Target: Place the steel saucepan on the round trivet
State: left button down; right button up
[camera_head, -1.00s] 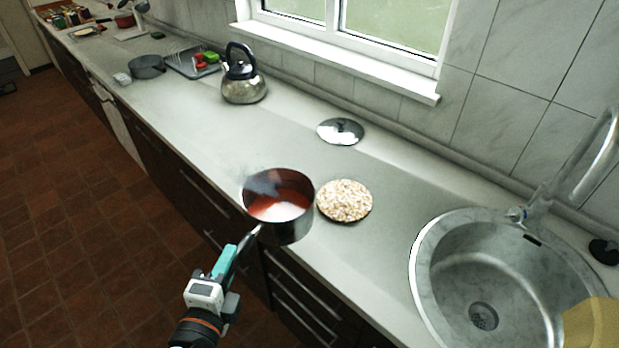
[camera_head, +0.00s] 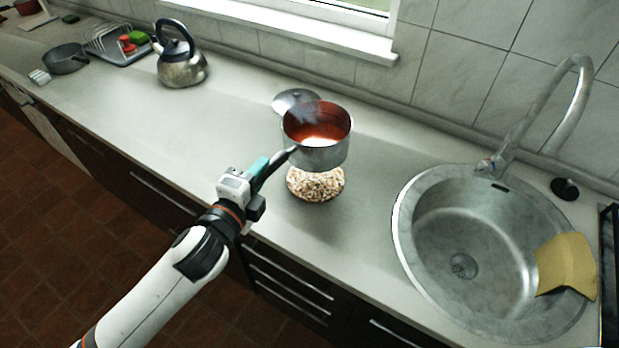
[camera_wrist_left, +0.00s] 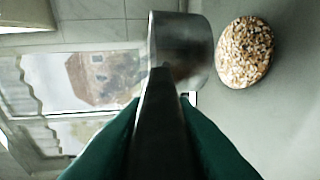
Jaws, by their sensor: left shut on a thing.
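The steel saucepan (camera_head: 322,158) has a shiny wall, red-orange contents with a pale patch, and a faint haze over it. My left gripper (camera_head: 268,171) is shut on its dark handle. The pan is held upright, apparently above the counter. The round trivet (camera_head: 315,187), speckled tan and white, lies on the counter. In the head view the pan overlaps the trivet's far edge. In the left wrist view the saucepan (camera_wrist_left: 180,48) and the trivet (camera_wrist_left: 245,52) appear apart, with teal fingers on both sides of the handle. My right gripper is not in view.
A steel lid (camera_head: 294,99) lies behind the pan. A round sink (camera_head: 402,225) with a tap (camera_head: 515,120) and a yellow cloth (camera_head: 566,264) is at right. A kettle (camera_head: 182,70) stands at back left. The counter left of the trivet is clear.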

pick_arm(q)
notch_tip(320, 180, down, 9)
jog(key=shift+f, duration=0.15)
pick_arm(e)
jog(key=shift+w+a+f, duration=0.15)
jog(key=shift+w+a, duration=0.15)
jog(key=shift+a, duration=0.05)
pick_arm(q)
jog(key=shift+w+d, duration=0.1)
jog(key=c, duration=1.6)
grip_release()
jog(key=shift+f, duration=0.35)
jog(key=o, duration=0.3)
jog(key=shift+o, duration=0.3)
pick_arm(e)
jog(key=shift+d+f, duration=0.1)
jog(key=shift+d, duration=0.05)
pick_arm(q)
jog(key=shift+r, duration=0.15)
jog(key=b+v, duration=0.3)
jog(key=v, duration=0.9)
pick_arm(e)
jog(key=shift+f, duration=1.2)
